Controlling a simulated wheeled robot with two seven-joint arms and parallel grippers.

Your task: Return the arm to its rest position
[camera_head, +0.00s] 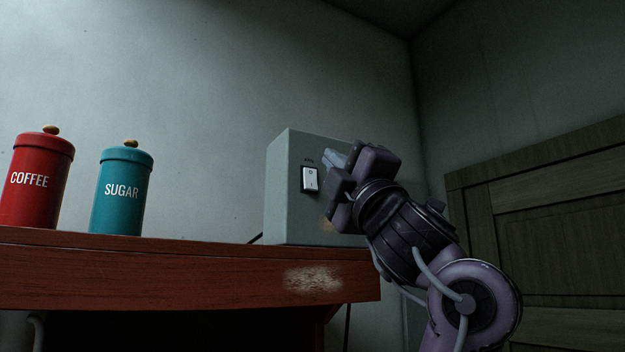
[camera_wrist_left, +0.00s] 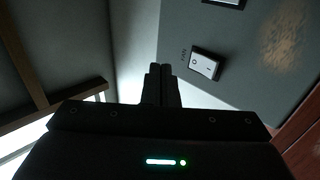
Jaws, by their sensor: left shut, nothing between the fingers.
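My left gripper (camera_head: 335,160) shows in the head view at the right of the middle, in front of the grey box (camera_head: 283,190). Its fingers are shut with nothing between them. Their tips are just to the right of the white rocker switch (camera_head: 310,179) on the box's front. In the wrist view the shut fingers (camera_wrist_left: 161,72) point past the left side of the switch (camera_wrist_left: 204,65), with a visible gap between them. The wrist and forearm run down to the lower right. My right gripper is not in view.
The grey box stands on a reddish wooden shelf (camera_head: 180,275) with a worn patch at its front edge. A red COFFEE canister (camera_head: 38,180) and a teal SUGAR canister (camera_head: 121,190) stand to the left. A dark wooden door (camera_head: 545,235) is at the right.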

